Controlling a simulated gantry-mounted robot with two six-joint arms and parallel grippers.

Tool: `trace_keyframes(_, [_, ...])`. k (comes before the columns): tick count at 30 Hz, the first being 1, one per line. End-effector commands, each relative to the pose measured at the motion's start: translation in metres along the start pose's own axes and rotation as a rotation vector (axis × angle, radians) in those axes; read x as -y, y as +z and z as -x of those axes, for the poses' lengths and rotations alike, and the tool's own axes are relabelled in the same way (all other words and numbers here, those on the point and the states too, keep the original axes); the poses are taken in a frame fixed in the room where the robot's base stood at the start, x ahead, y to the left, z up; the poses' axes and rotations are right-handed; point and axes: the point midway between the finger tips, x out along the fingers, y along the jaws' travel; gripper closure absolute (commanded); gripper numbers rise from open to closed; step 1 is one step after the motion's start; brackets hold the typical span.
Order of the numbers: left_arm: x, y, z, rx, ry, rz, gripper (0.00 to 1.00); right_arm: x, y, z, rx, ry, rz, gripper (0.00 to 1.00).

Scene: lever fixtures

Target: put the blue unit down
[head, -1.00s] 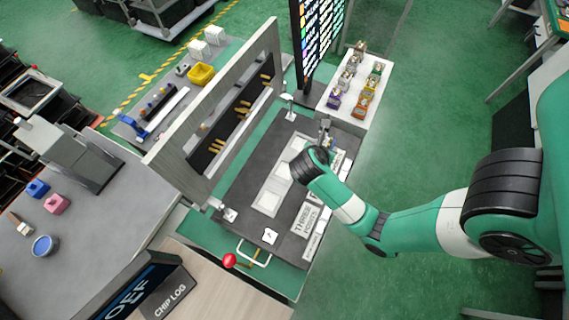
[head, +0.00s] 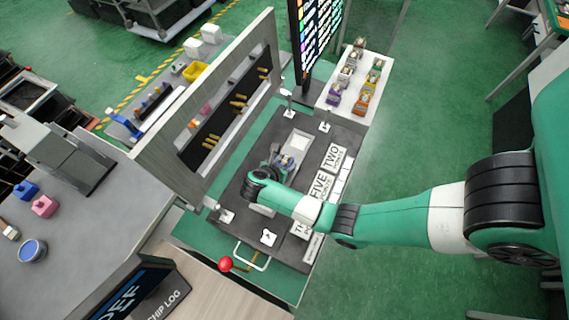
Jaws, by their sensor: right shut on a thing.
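My right gripper (head: 279,160) is over the middle of the dark fixture board (head: 232,195), pointing away from the camera. It is shut on the blue unit (head: 288,161), a small piece with blue and pale parts, partly hidden by my wrist. The unit is over the row of pale recessed plates (head: 299,142). I cannot tell whether it touches the plate under it. My left gripper is not in view.
White label cards (head: 337,157) line the board's right side. A tilted frame with wooden pegs (head: 240,102) stands along its left. A white tray of small units (head: 360,85) is at the far right. A red-knobbed lever (head: 225,264) is at the near edge.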

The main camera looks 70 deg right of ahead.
Motion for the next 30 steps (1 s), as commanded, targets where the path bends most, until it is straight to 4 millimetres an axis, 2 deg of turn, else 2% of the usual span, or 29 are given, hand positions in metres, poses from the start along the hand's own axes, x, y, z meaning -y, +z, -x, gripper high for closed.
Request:
trace_keyframes(9, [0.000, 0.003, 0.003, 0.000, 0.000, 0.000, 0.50, 0.000, -0.003, -0.003, 0.000, 0.001, 0.000, 1.00])
trace_keyframes(10, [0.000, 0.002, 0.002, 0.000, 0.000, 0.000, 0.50, 0.000, -0.002, -0.002, 0.000, 0.000, 0.000, 0.35])
trace_keyframes(14, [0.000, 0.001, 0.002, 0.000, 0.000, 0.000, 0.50, 0.000, -0.001, -0.002, 0.000, 0.000, 0.000, 0.12])
trace_keyframes(25, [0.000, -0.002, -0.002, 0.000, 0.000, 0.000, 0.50, 0.000, 0.003, 0.003, 0.000, 0.001, 0.000, 0.10])
trace_keyframes(30, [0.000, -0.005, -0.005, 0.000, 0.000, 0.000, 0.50, -0.002, 0.002, 0.033, -0.001, 0.006, 0.001, 0.10])
